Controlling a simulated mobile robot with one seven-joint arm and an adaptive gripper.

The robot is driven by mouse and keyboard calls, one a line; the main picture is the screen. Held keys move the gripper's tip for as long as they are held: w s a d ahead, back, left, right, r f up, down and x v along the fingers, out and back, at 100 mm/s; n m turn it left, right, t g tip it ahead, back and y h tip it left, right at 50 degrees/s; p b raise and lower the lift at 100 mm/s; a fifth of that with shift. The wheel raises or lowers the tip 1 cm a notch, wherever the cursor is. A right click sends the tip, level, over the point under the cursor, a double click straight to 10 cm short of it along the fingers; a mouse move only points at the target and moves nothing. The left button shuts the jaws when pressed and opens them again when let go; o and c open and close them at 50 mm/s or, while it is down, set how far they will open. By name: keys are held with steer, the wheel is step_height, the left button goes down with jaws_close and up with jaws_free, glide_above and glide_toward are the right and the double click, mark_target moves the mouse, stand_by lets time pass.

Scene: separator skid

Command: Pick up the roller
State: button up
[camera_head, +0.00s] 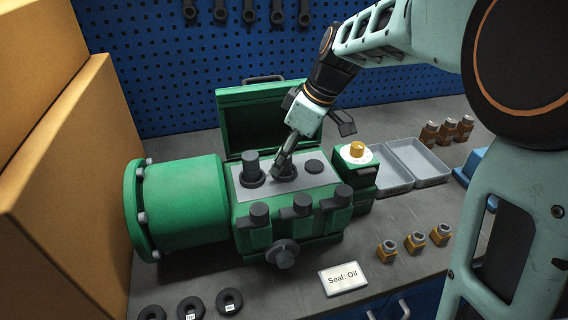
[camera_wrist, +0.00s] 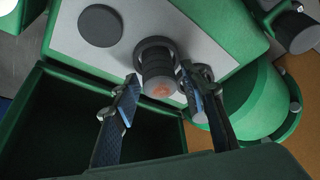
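A dark short cylinder with a reddish-brown end face, which looks like the roller (camera_wrist: 158,82), stands in a dark ring on the grey top plate of the green machine (camera_head: 184,190). My gripper (camera_head: 281,168) reaches down to the middle position on that plate and largely hides the cylinder in the head view. In the wrist view my gripper (camera_wrist: 160,84) is open, with one finger on each side of the cylinder. Narrow gaps seem to show beside it; contact is not clear.
A second dark cylinder (camera_head: 252,168) and a flat dark disc (camera_head: 314,166) flank it. An open green box (camera_head: 262,108) stands behind. Grey trays (camera_head: 416,163) are at right, a "Seal: Oil" sign (camera_head: 343,279) in front, cardboard boxes (camera_head: 62,185) at left.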

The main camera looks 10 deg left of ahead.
steer(key=shift+r, duration=0.1)
jaws_close()
